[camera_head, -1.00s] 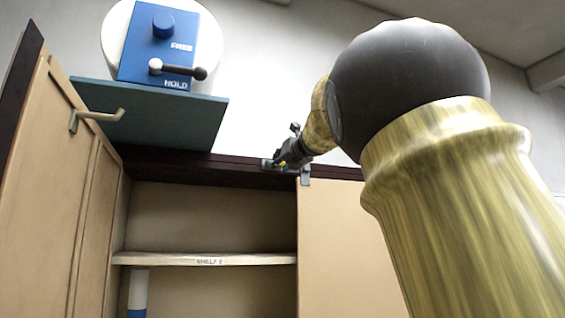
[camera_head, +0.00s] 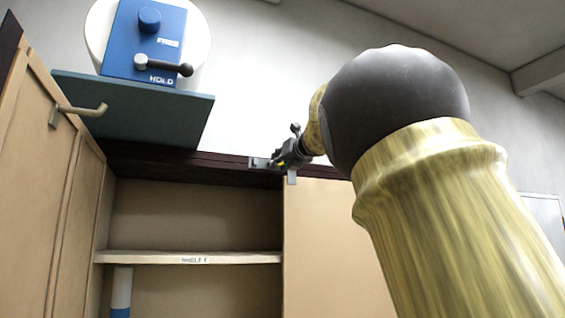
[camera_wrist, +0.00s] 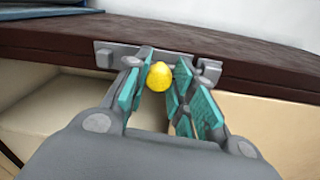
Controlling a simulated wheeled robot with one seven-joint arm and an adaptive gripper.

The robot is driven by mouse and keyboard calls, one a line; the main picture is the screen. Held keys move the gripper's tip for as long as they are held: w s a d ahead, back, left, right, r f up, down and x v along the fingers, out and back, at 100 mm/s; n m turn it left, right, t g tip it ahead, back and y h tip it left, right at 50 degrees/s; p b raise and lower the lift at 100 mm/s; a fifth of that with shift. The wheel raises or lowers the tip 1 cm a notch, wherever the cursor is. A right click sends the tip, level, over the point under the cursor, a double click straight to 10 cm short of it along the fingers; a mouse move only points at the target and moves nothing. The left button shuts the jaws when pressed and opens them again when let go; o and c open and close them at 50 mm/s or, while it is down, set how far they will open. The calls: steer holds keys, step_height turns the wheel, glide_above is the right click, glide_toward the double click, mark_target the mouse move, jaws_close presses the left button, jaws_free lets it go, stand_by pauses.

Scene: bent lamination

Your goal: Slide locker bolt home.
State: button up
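The bolt's round yellow knob (camera_wrist: 160,76) stands out from a grey bolt plate (camera_wrist: 110,54) on a dark brown rail. My gripper (camera_wrist: 163,82) has its teal-padded fingers close around the knob, one on each side, with no clear gap. In the head view my gripper (camera_head: 282,162) is at the rail above the cabinet, and the plate's left end (camera_head: 258,162) shows beside it. A grey tab (camera_head: 292,177) hangs at the top left corner of the right door (camera_head: 335,240). My fingers hide much of the bolt, and its exact seating cannot be told.
The left door (camera_head: 50,170) stands open with a hooked handle (camera_head: 85,109). A shelf (camera_head: 225,258) is inside the cabinet. A blue box (camera_head: 130,60) marked FREE and HOLD, with a lever (camera_head: 165,66), sits above a teal board (camera_head: 180,115).

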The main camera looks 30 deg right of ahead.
steer(key=o, duration=0.3)
steer(key=shift+d, duration=0.2)
steer(key=shift+o, duration=0.2)
steer(key=shift+s+d, duration=0.1)
steer(key=shift+d, duration=0.05)
steer(key=shift+a, duration=0.25)
steer(key=s, duration=1.2)
steer(key=shift+a, duration=0.45)
